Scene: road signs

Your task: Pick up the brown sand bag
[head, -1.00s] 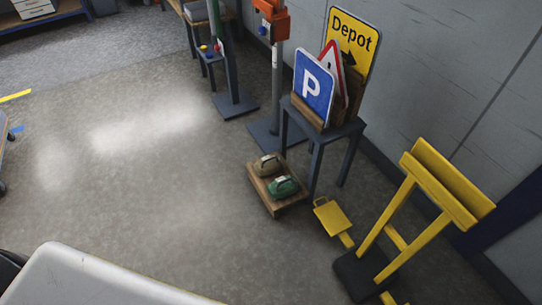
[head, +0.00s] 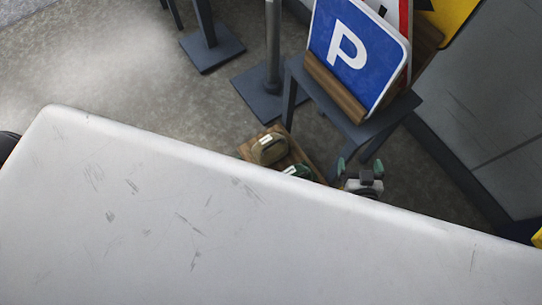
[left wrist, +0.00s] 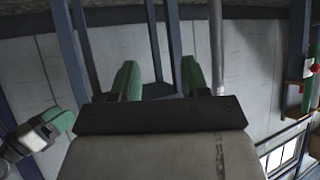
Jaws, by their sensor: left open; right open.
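The brown sand bag (head: 268,148), with a pale label on top, lies on a low wooden board (head: 246,150) on the floor. A green sand bag (head: 297,171) lies beside it, partly hidden by a pale panel's edge. My right gripper (head: 359,167) is open and empty, right of both bags and apart from them. It also shows at the left of the left wrist view (left wrist: 45,130). My left gripper (left wrist: 160,80) is open, with green fingers apart and nothing between them. It is outside the head view, and no sand bag shows clearly in the left wrist view.
A dark stand holds a blue parking sign (head: 358,50), with other signs behind it, just beyond the right gripper. Grey post bases (head: 262,90) stand behind the board. Floor at the upper left is clear. The pale scuffed panel covers the lower head view.

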